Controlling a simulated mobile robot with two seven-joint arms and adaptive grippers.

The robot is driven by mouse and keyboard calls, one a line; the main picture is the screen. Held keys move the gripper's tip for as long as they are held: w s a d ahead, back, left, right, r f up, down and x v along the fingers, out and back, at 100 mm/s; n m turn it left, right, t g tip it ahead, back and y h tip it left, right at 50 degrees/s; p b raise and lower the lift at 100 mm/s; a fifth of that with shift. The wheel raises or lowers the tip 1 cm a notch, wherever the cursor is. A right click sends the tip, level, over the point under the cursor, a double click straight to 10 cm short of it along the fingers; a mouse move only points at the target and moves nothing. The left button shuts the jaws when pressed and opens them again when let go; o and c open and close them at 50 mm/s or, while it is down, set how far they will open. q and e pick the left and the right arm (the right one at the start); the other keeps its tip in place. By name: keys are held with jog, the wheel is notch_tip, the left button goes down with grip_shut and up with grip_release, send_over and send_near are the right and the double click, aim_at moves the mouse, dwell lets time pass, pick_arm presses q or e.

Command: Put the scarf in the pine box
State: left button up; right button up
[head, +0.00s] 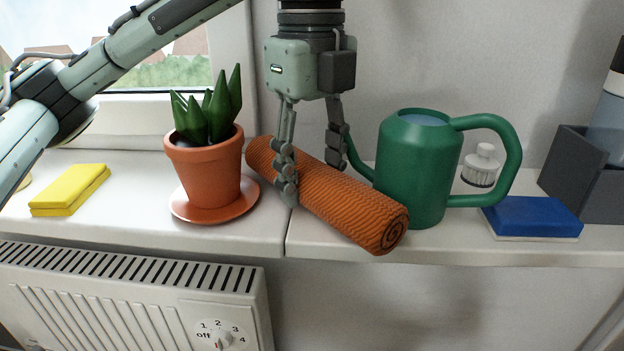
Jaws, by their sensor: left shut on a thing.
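The scarf (345,205) is a rolled, ribbed orange bundle. It lies slantwise on the white sill, between the potted plant and the green watering can, its near end close to the sill's front edge. My left gripper (312,168) points down over it from above, with one finger in front of the roll and the other behind it, shut on the scarf around its middle. The scarf appears to rest on the sill still; any small gap below it cannot be told. No pine box shows in this view. My right gripper is not in view.
A potted plant (205,165) on a saucer stands close left of the scarf, a green watering can (415,170) close right. A yellow cloth (70,188) lies left. A blue sponge (532,216), white brush (481,165) and dark grey holder (582,180) stand right. A radiator (130,300) is below.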

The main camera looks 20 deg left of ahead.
pick_arm(q)
jog(key=shift+f, duration=0.3)
jog(key=o, duration=1)
jog(key=shift+r, duration=0.1)
